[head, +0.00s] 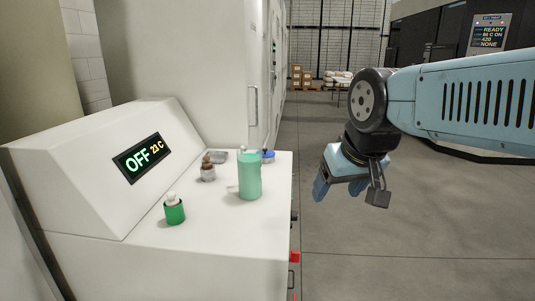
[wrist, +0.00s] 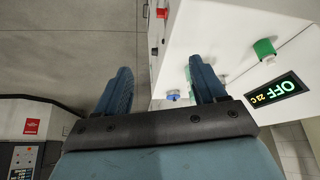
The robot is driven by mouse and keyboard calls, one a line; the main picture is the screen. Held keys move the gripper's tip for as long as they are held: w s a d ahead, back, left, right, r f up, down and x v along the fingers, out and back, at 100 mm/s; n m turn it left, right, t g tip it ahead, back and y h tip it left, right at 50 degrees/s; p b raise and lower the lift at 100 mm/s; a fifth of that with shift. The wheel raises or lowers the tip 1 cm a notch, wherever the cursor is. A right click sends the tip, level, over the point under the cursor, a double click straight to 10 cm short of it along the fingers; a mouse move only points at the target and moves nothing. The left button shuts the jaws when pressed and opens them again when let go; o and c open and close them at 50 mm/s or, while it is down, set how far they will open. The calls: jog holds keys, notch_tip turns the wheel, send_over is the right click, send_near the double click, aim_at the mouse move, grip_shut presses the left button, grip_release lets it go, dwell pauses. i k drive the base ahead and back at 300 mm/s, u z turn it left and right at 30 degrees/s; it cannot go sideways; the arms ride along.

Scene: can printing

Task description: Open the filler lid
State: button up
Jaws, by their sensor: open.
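No part is clearly marked as the filler lid, so I cannot tell which one it is. A white machine (head: 210,250) with a sloped panel stands at left in the head view. On its flat top are a teal cylinder (head: 250,178), a green-banded piece with a white top (head: 174,211), a grey piece with a brown top (head: 208,170) and a blue-rimmed piece (head: 268,156). My gripper (head: 338,188) is open and empty, in the air right of the machine's top. In the wrist view, my gripper (wrist: 160,66) has its fingers apart; the right finger partly hides the teal cylinder.
The panel display (head: 144,157) reads OFF 23 C. Red and dark fittings (head: 295,257) stick out from the machine's right side. A tall white cabinet (head: 220,70) stands behind. Boxes on a pallet (head: 301,77) are far back. The grey floor (head: 400,240) at right is clear.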

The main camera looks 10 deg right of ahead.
aim_at(266, 153)
jog(key=u, duration=0.05)
jog(key=k, duration=1.1)
jog(key=z, duration=0.95)
jog(key=i, duration=1.95)
jog(key=u, duration=0.55)
